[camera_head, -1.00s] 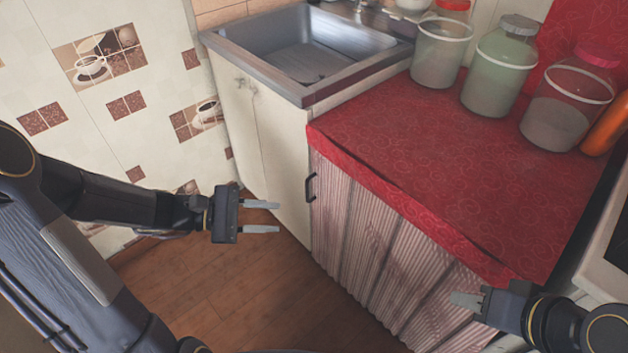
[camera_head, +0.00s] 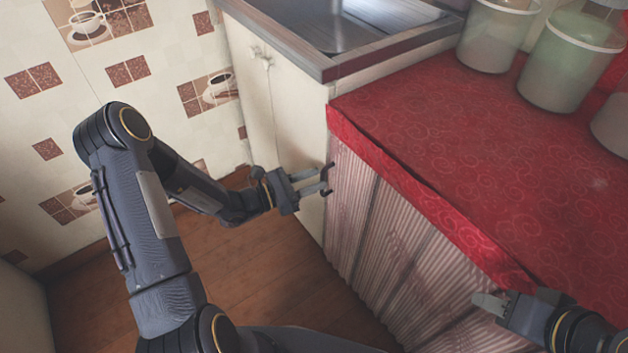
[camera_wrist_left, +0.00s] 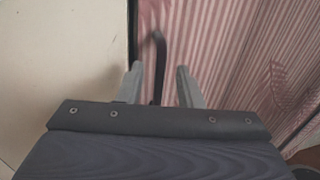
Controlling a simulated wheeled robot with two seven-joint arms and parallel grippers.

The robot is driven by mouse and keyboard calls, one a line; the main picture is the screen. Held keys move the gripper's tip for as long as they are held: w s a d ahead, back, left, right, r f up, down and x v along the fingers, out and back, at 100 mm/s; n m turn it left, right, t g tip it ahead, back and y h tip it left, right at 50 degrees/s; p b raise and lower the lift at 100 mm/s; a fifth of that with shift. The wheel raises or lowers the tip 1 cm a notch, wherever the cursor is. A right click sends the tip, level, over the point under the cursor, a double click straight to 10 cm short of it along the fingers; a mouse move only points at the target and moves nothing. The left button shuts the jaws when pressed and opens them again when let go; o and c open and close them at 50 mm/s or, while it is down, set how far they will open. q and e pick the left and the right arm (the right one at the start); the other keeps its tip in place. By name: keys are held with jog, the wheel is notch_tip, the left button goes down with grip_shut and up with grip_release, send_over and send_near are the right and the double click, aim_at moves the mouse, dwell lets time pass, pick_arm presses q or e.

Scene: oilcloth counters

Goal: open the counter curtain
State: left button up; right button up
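The striped pink curtain (camera_head: 400,245) hangs below the red oilcloth counter and looks closed across the front. It fills the right of the left wrist view (camera_wrist_left: 235,50). A dark handle (camera_wrist_left: 159,60) stands at the curtain's left edge. In the left wrist view, my left gripper (camera_wrist_left: 160,88) is open, with the handle between its two fingers. In the head view my left gripper (camera_head: 322,180) is at the curtain's upper left edge and partly hides the handle. My right gripper (camera_head: 490,303) is before the curtain's right part; its finger gap cannot be made out.
The red counter top (camera_head: 440,130) carries several jars (camera_head: 490,35) at the back. A white cabinet (camera_head: 275,120) with a metal sink (camera_head: 350,30) stands left of the curtain. The wooden floor (camera_head: 260,270) before the curtain is clear.

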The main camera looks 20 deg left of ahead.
pick_arm(q)
jog(key=shift+w+d, duration=0.2)
grip_shut()
jog(key=shift+s, duration=0.1)
